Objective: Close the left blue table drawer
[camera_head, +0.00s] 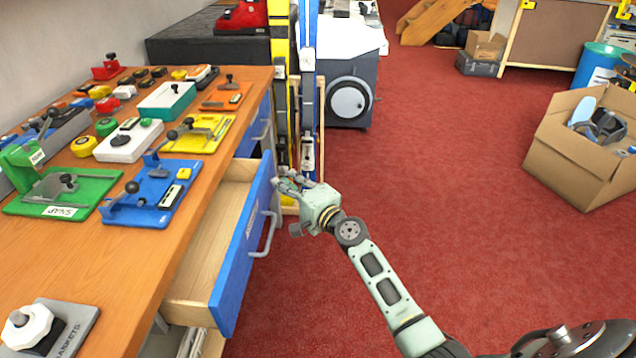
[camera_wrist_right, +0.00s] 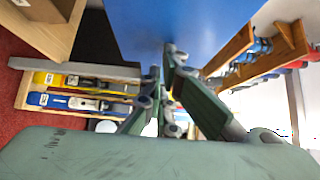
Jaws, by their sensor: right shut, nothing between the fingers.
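The blue-fronted table drawer (camera_head: 232,278) is pulled out from the wooden bench, and its pale wooden inside looks empty. A grey bar handle (camera_head: 265,235) is on its front. My right gripper (camera_head: 279,179) is shut and empty at the far end of the drawer's front, at about the height of its top edge. In the right wrist view, the closed fingertips (camera_wrist_right: 168,52) point at a blue panel (camera_wrist_right: 180,22). I cannot tell whether they touch it. My left gripper is not in view.
Another blue drawer front (camera_head: 262,122) sits farther along the bench (camera_head: 110,262), which holds several coloured fixtures. An open cardboard box (camera_head: 570,150) is at right. Red floor between is clear.

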